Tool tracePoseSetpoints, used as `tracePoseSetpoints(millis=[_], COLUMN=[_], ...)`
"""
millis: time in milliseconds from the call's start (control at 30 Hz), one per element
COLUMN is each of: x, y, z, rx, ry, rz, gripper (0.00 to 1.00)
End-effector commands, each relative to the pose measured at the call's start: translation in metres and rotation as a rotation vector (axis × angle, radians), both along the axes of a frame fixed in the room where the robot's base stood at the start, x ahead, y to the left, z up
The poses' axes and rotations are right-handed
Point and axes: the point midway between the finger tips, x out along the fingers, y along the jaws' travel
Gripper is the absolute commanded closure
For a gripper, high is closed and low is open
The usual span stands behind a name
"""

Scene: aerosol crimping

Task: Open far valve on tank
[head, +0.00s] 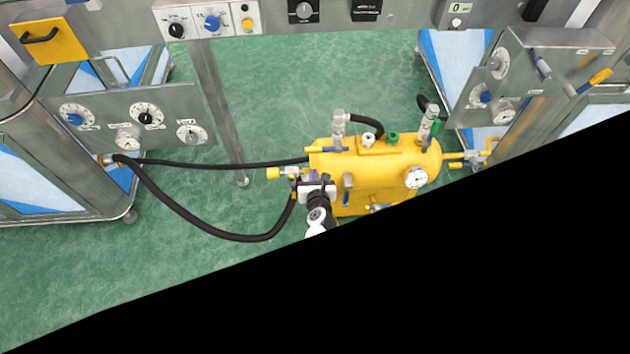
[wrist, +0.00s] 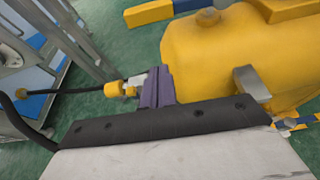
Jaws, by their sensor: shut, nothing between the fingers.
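The yellow tank (head: 385,160) stands on the green floor and fills the upper right of the wrist view (wrist: 215,55). A yellow-and-silver fitting (head: 285,173) sits at its left end, with a black hose; it also shows in the wrist view (wrist: 115,89). A yellow-and-blue bar (head: 322,149) shows beside the tank top, and in the wrist view (wrist: 148,13) behind the tank. I cannot tell for sure which part is the far valve. My gripper (head: 308,178) is shut and empty at the tank's near left, its purple fingers (wrist: 155,88) close to the fitting. Contact is unclear.
Black hoses (head: 210,165) run left from the tank to a steel cabinet (head: 60,150). Two upright fittings and a gauge (head: 416,178) are on the tank. A second cabinet (head: 520,80) stands at right. Green floor (head: 290,85) is open behind the tank.

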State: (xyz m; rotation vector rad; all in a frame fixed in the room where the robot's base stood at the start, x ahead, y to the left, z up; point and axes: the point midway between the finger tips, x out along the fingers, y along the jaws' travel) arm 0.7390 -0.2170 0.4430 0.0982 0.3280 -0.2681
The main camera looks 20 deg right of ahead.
Motion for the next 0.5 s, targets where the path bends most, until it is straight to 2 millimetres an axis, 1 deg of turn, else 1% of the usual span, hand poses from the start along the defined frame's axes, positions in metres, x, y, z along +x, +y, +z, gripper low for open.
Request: tracePoseSetpoints(millis=[33, 233, 267, 300, 500], x=[0.011, 0.046, 0.043, 0.041, 0.041], y=[-0.003, -0.013, -0.013, -0.013, -0.013], z=[-0.006, -0.017, -0.002, 0.005, 0.022], rx=[-0.001, -0.001, -0.001, -0.002, -0.001], ry=[-0.002, -0.001, -0.002, -0.001, -0.001], rz=[0.001, 0.0, -0.001, -0.002, -0.001], gripper=[1.0, 1.0, 1.0, 1.0, 1.0])
